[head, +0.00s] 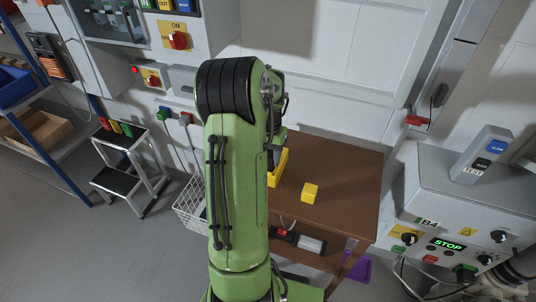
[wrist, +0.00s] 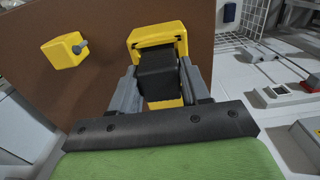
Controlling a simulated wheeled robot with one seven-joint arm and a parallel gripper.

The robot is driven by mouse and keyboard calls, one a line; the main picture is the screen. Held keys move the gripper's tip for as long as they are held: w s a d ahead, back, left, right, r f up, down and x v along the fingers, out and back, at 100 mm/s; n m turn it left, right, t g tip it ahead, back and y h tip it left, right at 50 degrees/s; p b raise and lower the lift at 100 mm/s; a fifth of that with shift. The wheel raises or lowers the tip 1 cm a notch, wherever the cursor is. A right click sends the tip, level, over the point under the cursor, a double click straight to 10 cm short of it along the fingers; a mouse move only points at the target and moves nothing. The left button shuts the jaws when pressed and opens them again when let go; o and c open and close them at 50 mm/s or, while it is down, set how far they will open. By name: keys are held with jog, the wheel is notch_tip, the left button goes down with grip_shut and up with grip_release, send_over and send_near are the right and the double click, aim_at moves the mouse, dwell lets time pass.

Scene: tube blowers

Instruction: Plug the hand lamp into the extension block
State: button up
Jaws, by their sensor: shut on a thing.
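My gripper (wrist: 158,80) is shut on the black part of a black-and-yellow thing (wrist: 157,36), with one grey finger on each side. Its yellow frame lies beyond the fingers, over the brown table. I cannot tell for sure whether this is the hand lamp. In the head view my arm hides the gripper and most of this thing; a yellow edge (head: 279,166) shows beside the arm. A small yellow block (head: 310,193) stands apart on the table; the wrist view shows a grey knob on it (wrist: 64,52). A black-and-white unit with red (head: 299,241), possibly the extension block, lies on the lower shelf.
The brown table (head: 348,177) has free room right of the small yellow block. A wire basket (head: 190,207) stands left of the table. A grey control machine (head: 447,207) stands to the right. A step stool (head: 130,165) and shelving are at the left.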

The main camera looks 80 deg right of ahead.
jog(key=shift+f, duration=0.4)
jog(key=o, duration=1.2)
jog(key=shift+o, duration=0.2)
notch_tip(320, 180, up, 16)
jog(key=p, duration=0.4)
jog(key=shift+p, duration=0.35)
jog(key=shift+f, duration=0.1)
